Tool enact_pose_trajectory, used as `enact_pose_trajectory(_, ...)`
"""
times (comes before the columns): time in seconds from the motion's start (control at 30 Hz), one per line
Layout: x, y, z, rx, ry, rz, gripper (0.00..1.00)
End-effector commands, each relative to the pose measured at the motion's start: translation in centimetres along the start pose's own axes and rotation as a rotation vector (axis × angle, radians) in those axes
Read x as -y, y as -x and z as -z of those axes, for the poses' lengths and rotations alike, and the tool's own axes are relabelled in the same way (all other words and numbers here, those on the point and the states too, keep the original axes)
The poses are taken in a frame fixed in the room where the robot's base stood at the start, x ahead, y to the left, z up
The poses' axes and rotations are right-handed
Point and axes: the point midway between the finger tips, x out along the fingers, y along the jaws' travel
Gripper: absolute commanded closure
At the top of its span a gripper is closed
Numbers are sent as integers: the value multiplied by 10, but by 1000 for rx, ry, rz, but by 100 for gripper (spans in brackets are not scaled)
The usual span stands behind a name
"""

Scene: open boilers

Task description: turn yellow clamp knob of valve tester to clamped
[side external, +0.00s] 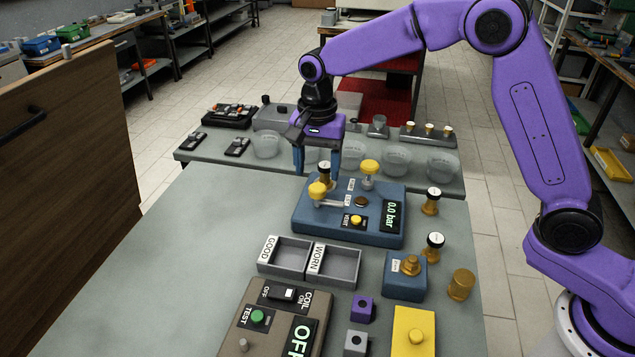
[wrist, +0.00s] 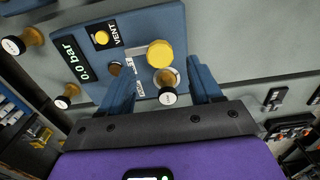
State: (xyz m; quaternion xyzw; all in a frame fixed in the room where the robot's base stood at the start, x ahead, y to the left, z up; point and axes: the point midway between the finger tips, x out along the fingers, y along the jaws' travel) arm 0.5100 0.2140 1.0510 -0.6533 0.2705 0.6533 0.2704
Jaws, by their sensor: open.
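The blue valve tester (side external: 300,215) stands on the grey table, its display reading 0.0 bar; it also shows in the wrist view (wrist: 172,25). A yellow knob (side external: 317,190) sits on a metal arm at its left side, with small labels beside it too small to read surely. A second yellow knob (side external: 370,167) stands on a metal post to the right. My gripper (side external: 316,174) is open above the left knob, apparently touching nothing.
A yellow vent button (side external: 356,220) is on the tester's front. Brass parts (side external: 430,202) stand to the right. Two grey trays (side external: 285,268), labelled GOOD and WORN, are in front. Clear bowls (side external: 397,160) stand on the bench behind. The table's left part is bare.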

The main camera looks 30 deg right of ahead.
Motion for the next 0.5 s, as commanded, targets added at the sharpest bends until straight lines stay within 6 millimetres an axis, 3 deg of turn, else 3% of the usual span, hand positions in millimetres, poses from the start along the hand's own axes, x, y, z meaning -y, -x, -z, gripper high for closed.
enact_pose_trajectory(0.2, -1, -34, 0, 1, -1, -4, 36)
enact_pose_trajectory(0.5, 0, -48, 0, 0, 0, 0, 36)
